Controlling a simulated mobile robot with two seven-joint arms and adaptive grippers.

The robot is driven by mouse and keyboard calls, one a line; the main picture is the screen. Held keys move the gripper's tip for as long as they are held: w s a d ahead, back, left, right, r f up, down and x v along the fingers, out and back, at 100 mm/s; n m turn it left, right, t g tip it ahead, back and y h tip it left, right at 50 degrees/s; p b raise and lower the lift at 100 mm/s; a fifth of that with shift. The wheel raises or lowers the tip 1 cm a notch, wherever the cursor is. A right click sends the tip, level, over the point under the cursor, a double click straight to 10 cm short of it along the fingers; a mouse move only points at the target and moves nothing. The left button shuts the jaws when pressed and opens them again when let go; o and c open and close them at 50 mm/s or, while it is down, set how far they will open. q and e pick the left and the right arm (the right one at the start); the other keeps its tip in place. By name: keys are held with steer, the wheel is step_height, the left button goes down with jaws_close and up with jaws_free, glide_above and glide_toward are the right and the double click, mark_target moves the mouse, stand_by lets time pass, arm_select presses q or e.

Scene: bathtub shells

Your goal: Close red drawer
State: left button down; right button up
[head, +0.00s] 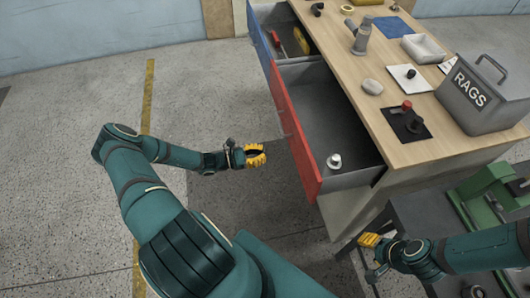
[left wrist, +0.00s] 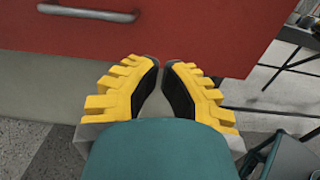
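The red drawer (head: 292,135) is pulled well out of the wooden-topped cabinet. Its grey inside holds a small metal cylinder (head: 334,161) near the front corner. My left gripper (head: 257,155) is outside the drawer, to the left of its red front in the head view. In the left wrist view the red front (left wrist: 215,30), with its metal handle (left wrist: 88,13), fills the space beyond my yellow fingers. A narrow gap shows between the fingers, with nothing in it. I cannot tell whether they touch the front. My right gripper (head: 370,241) is low beside the cabinet, its fingers unclear.
A blue drawer (head: 262,48) stands open beside the red one, with tools inside. The worktop (head: 345,75) carries a grey RAGS box (head: 485,95), a white tray and small parts. Green machinery (head: 490,190) is near my right arm. The floor at left is clear.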

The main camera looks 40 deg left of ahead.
mark_target(295, 148)
arm_select(q)
steer(key=x, duration=1.1)
steer(key=shift+d, duration=0.1)
arm_select(e)
steer(key=shift+w, duration=0.1)
arm_select(q)
steer(key=shift+d, duration=0.1)
arm_select(e)
steer(key=shift+d+r, duration=0.1)
